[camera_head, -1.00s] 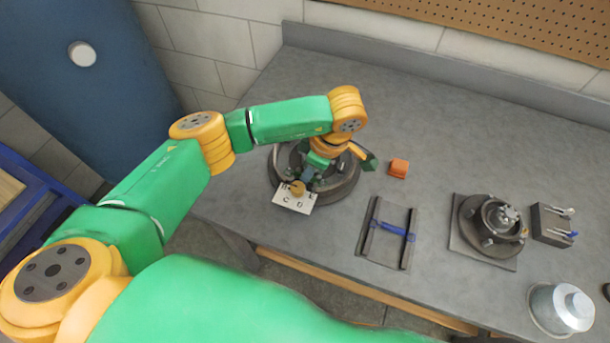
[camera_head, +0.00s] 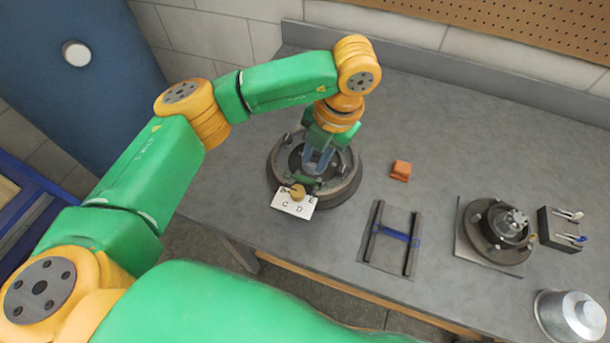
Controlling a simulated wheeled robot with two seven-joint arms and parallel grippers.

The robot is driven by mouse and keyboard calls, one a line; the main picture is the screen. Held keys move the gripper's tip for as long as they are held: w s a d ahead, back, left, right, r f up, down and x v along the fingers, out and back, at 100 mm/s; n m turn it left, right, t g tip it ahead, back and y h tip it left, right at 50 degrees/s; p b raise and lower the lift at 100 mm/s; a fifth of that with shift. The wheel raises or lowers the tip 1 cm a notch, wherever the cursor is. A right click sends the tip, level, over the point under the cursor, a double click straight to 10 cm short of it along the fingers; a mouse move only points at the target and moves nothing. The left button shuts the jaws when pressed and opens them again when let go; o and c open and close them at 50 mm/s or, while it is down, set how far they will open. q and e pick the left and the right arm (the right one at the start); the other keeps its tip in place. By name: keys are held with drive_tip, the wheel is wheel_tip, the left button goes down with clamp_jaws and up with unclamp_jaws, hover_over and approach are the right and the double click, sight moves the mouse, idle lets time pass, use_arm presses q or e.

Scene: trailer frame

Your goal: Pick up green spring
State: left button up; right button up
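The green spring (camera_head: 306,181) shows only as a small green strip inside the front of the round dark drum brake assembly (camera_head: 348,187) on the bench. My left gripper (camera_head: 316,170) points down into this drum, its two bluish fingers apart. The fingertips are just above and beside the green strip. I cannot tell whether they touch it, and the gripper and wrist hide part of the drum's inside. My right gripper is not in view.
A white lettered card (camera_head: 293,208) with a tan knob (camera_head: 297,191) is at the drum's front. An orange block (camera_head: 400,170), a dark frame with a blue bar (camera_head: 396,235), a second hub assembly (camera_head: 490,259), a tool holder (camera_head: 553,231) and a metal pot (camera_head: 556,316) stand to the right.

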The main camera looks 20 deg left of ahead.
sight(306, 178)
use_arm(q)
drive_tip(key=n, duration=0.6)
drive_tip(key=shift+a+r, duration=0.1)
drive_tip(key=n, duration=0.4)
drive_tip(key=shift+n+h+p, duration=0.3)
drive_tip(key=shift+n, duration=0.1)
drive_tip(key=n, duration=0.4)
drive_tip(key=shift+a, duration=0.1)
drive_tip(key=n, duration=0.5)
drive_tip(key=shift+a+f+n+p, duration=0.1)
drive_tip(key=shift+f+n+p, duration=0.15)
drive_tip(key=shift+n+p, duration=0.2)
drive_tip(key=f+p, duration=0.1)
drive_tip(key=f, duration=0.1)
drive_tip(key=a+f+p, duration=0.1)
drive_tip(key=f+p, duration=0.1)
wheel_tip(306, 178, down, 3)
drive_tip(key=shift+a+r, duration=0.1)
drive_tip(key=shift+r, duration=0.1)
clamp_jaws()
